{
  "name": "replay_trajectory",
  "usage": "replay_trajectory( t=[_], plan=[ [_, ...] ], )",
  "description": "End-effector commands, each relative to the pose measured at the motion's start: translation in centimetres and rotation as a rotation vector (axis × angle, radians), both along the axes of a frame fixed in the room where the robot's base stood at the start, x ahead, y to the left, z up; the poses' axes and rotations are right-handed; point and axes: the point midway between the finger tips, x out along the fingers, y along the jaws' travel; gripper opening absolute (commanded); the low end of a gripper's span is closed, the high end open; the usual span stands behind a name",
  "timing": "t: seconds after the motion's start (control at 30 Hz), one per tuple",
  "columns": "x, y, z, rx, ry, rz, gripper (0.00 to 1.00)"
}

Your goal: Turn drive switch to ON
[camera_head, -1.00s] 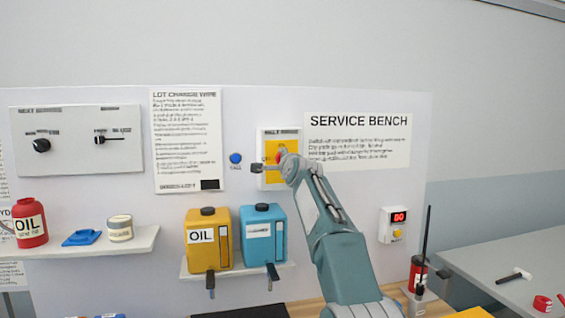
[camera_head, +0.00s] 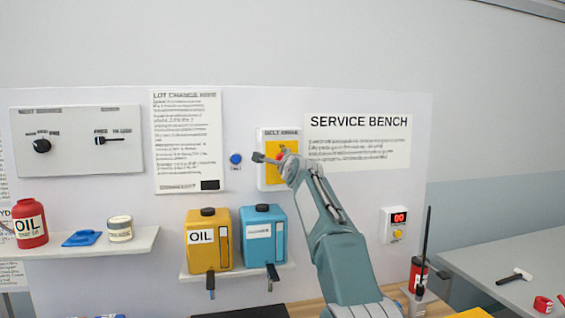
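The drive switch box (camera_head: 264,177) is a white panel with a yellow plate, labelled something like "BELT DRIVE", on the back wall. A small red part (camera_head: 281,154) shows on the yellow plate, partly hidden by my arm. My gripper (camera_head: 259,157) is a dark shape in front of the left side of the box, at the end of my grey-green arm. Whether it touches the switch cannot be told, and its fingers are too small to tell open from shut. The switch's position is not readable.
Yellow (camera_head: 208,240) and blue (camera_head: 264,238) jugs stand on a shelf below. A red-display box (camera_head: 394,225) is at right.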

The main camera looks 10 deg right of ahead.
Motion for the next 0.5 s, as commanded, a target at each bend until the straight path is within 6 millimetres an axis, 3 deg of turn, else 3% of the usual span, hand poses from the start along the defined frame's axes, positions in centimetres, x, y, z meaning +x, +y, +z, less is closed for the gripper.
replay_trajectory(
  t=[0.07,0.1,0.17,0.5],
  plan=[
    [0.3,-0.05,-0.92,0.003,0.018,0.001,0.13],
    [0.3,-0.06,-0.93,0.002,0.019,0.002,0.7],
    [0.3,-0.06,-0.94,0.002,0.019,0.002,0.93],
    [0.05,-0.03,-0.35,0.0,0.008,0.001,0.93]
  ],
)
